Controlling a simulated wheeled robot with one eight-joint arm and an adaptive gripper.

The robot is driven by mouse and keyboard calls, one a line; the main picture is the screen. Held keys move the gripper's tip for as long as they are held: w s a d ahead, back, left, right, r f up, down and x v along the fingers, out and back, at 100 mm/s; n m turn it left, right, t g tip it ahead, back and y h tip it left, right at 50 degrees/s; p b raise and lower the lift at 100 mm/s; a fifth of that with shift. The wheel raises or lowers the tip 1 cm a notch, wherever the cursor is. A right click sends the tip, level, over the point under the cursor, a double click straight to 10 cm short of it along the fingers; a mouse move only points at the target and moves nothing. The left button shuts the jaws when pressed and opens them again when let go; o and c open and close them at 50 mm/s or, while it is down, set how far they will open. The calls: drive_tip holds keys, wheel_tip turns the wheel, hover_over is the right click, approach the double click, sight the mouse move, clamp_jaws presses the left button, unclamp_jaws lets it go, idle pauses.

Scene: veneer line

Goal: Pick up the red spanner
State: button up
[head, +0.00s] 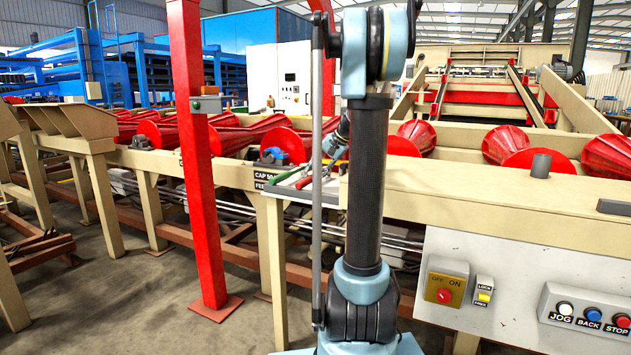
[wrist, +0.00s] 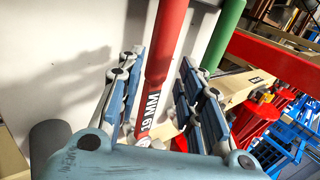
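The red spanner (wrist: 166,45) has a thick red handle and a white "19 MM" label on a dark band. In the wrist view it runs down between the two fingers of my gripper (wrist: 160,62), which stand apart on either side of it. I see no clear grip on the handle. The spanner's lower end is hidden behind the gripper body. In the head view the red spanner (head: 304,182) lies over a pale tray (head: 277,191), with my gripper (head: 333,146) just above, partly hidden by my arm.
A green-handled tool (wrist: 224,32) lies beside the red spanner, to its right in the wrist view. Red conical rollers (head: 280,145) stand behind the tray. A red post (head: 193,150) rises to the left. A control panel (head: 500,290) is at lower right.

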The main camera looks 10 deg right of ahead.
sight(313, 177)
drive_tip(key=shift+x, duration=2.75)
drive_tip(key=shift+d, duration=0.2)
drive_tip(key=shift+c, duration=0.6)
clamp_jaws()
